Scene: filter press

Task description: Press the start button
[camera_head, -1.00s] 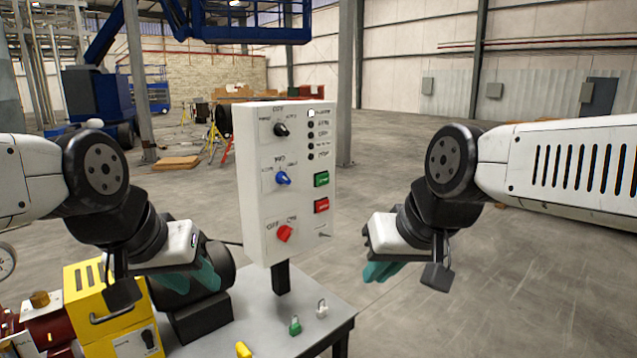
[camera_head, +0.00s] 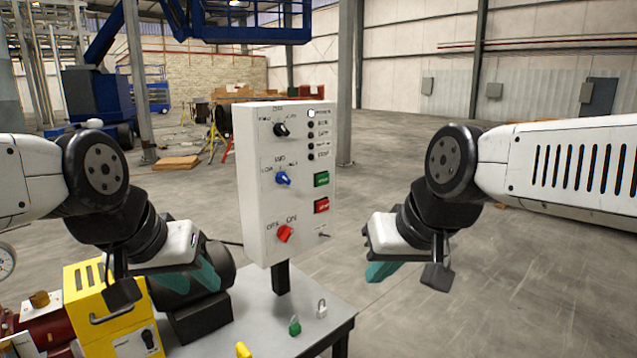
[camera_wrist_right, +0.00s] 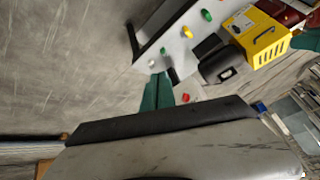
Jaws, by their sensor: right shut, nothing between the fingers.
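The control panel (camera_head: 256,225) is a white upright box on a post above the table. On its right side a green button (camera_head: 321,179) sits above a red button (camera_head: 321,205); their lettering is too small to read surely. My right gripper (camera_head: 378,271), with teal fingers, is shut and empty, to the right of the panel, lower than the buttons and apart from it. Its closed fingers also show in the right wrist view (camera_wrist_right: 157,92). My left gripper (camera_head: 194,279) is left of the panel, its teal fingers apart, in front of a dark cylinder.
The panel also carries a black knob (camera_head: 281,130), a blue knob (camera_head: 283,178), a red knob (camera_head: 285,233) and a small toggle (camera_head: 323,235). A grey table (camera_head: 262,318) holds a yellow box (camera_head: 88,290) and small padlock-like pieces, one green (camera_head: 295,327). Open floor lies right of the panel.

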